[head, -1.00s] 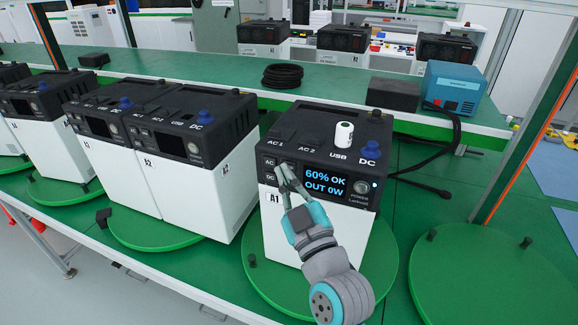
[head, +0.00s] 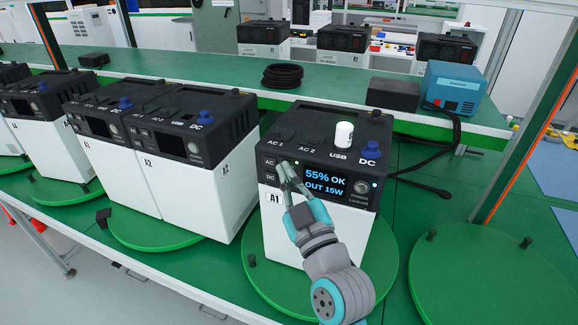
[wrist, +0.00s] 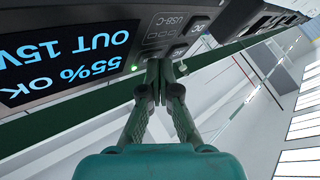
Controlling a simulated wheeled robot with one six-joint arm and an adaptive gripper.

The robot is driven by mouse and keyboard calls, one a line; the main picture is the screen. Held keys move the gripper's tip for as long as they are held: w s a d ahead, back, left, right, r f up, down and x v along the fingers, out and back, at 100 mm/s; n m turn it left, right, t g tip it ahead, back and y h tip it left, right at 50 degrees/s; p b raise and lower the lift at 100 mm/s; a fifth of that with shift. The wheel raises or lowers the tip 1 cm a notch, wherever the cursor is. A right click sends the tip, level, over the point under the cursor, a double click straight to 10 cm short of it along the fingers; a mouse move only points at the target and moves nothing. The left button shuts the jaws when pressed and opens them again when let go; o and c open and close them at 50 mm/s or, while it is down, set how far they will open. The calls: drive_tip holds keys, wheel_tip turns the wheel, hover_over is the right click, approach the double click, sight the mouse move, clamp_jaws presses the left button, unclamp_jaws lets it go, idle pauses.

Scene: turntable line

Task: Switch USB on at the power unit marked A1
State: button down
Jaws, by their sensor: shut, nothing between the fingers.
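The power unit marked A1 (head: 322,222) is a white box with a black top, standing on a green turntable. Its display (head: 324,182) reads 55% OK, OUT 15W; the display also shows in the wrist view (wrist: 62,58). AC (head: 269,162) and DC (head: 269,178) buttons sit at the left of its front panel. My gripper (head: 283,168) is shut and empty, its tips at the panel just right of these buttons. In the wrist view the gripper tips (wrist: 159,68) are close against the panel, beside a lit green light (wrist: 135,67). They hide part of the panel; contact is unclear.
A white cylinder (head: 343,134) stands on top of A1. Other power units (head: 160,130) stand on the left. A blue box (head: 452,86) and a black box (head: 393,94) are on the shelf behind. An empty turntable (head: 485,275) is at right.

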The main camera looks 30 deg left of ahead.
drive_tip(key=shift+s+d, duration=0.15)
drive_tip(key=shift+s, duration=0.6)
drive_tip(key=s, duration=0.2)
drive_tip(key=s+d, duration=0.1)
drive_tip(key=s, duration=0.2)
drive_tip(key=shift+d, duration=0.1)
idle(0.4)
drive_tip(key=shift+w, duration=0.1)
idle(0.6)
